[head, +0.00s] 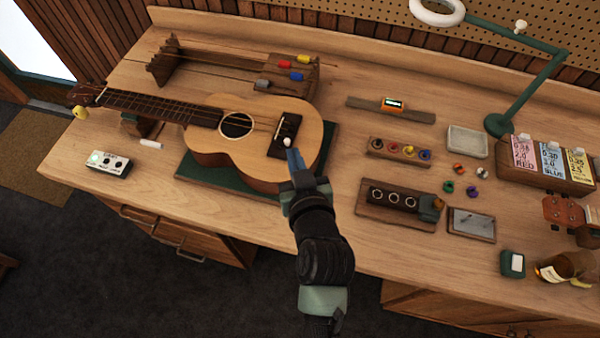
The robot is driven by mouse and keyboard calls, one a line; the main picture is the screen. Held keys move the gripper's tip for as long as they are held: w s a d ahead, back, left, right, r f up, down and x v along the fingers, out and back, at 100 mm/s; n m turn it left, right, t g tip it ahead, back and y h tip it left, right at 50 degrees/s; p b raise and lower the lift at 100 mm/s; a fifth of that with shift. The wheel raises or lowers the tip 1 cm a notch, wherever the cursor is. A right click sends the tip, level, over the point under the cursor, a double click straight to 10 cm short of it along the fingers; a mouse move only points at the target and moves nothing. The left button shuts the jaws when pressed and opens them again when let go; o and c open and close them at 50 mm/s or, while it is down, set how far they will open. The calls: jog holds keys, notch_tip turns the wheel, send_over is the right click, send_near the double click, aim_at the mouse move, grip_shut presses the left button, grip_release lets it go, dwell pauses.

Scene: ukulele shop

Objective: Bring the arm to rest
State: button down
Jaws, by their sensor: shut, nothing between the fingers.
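My gripper (294,158) is at the end of my arm, which reaches up from the bottom of the head view. Its blue-grey fingers are together, with nothing seen held between them. The tips are at the bridge end of a ukulele (215,155), close to a small white round piece (288,142). I cannot tell whether the tips touch it. The ukulele lies face up on a dark green mat (215,178), its neck pointing left. My gripper and wrist hide part of the body's right end and the mat's edge.
The workbench (310,225) holds a wooden rack with coloured tabs (290,68) behind the ukulele. A small white-topped box (109,163) is at left. Right of my arm are a peg strip (398,152), a holed block (395,200), trays, loose rings and a green lamp (530,95).

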jog(key=a+v, duration=0.1)
jog(key=v, duration=0.4)
jog(key=w+r+t, duration=0.3)
jog(key=r+t, duration=0.1)
jog(key=r, duration=1.1)
jog(key=w+r+t, duration=0.3)
jog(key=r+t, duration=0.1)
jog(key=r, duration=1.1)
jog(key=s+r+m+t+h, duration=0.1)
jog(key=s+r+t, duration=0.2)
jog(key=r, duration=0.8)
jog(key=s+r+t+h, duration=0.1)
jog(key=s+r+t, duration=0.2)
jog(key=s+r, duration=0.3)
notch_tip(320, 180, up, 6)
jog(key=shift+s+a+f+m+b, duration=0.2)
jog(key=shift+s+m+b, duration=0.1)
jog(key=shift+m+b, duration=0.1)
